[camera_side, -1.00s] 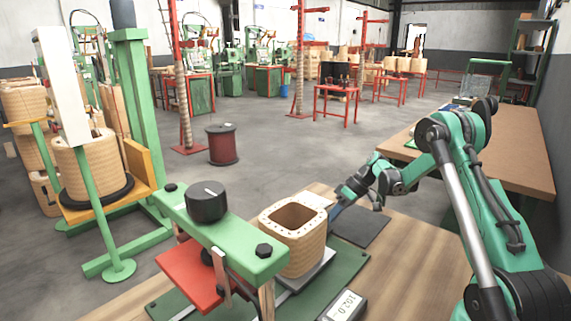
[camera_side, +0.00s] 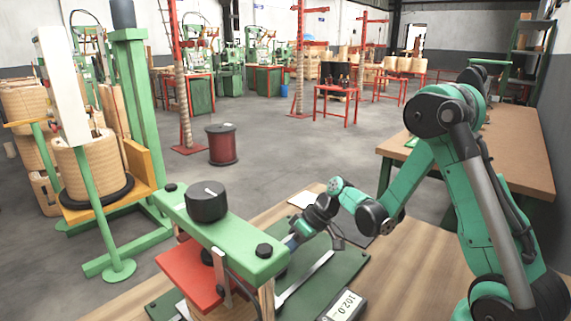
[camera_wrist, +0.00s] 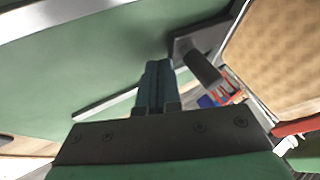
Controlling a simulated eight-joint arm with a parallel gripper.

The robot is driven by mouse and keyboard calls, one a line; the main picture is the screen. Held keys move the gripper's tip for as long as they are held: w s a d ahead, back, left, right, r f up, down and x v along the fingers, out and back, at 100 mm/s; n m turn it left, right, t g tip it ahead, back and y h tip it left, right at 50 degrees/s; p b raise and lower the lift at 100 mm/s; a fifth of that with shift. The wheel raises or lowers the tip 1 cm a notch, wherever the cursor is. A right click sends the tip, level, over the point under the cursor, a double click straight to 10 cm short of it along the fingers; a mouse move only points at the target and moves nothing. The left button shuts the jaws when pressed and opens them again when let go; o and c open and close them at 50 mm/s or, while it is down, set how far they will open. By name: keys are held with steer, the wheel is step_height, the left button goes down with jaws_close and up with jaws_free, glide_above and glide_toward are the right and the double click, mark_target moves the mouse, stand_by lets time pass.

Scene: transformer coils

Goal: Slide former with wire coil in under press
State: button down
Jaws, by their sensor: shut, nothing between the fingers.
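The tan former with its wire coil (camera_side: 222,309) is under the red plate (camera_side: 187,273) of the green press (camera_side: 225,245). Only a low part of it shows in the side view; the plate and beam hide the rest. A tan ribbed surface, seemingly the coil, fills the upper right of the wrist view (camera_wrist: 282,55). My gripper (camera_side: 290,243) is at the right end of the press beam, low over the green base (camera_side: 335,270). Its fingers (camera_wrist: 156,75) are together and empty in the wrist view. I cannot tell whether they touch the former.
Light rails (camera_side: 305,280) run along the green base. A display reading 102.0 (camera_side: 344,306) sits at its front right. The beam, with a black knob (camera_side: 207,202) and bolts, stands close to my gripper.

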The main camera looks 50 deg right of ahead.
mark_target(297, 255)
steer(key=shift+a, duration=0.95)
steer(key=d, duration=0.5)
steer(key=v, duration=0.9)
steer(key=s+a+r+t+h, duration=0.1)
steer(key=s+a+r+h, duration=0.1)
steer(key=a, duration=0.4)
steer(key=s+a+r+m+t+h, duration=0.1)
steer(key=s+a+r+h, duration=0.1)
steer(key=a, duration=0.4)
steer(key=shift+s+r+t+h, duration=0.35)
steer(key=shift+r+h, duration=0.2)
steer(key=shift+h, duration=0.35)
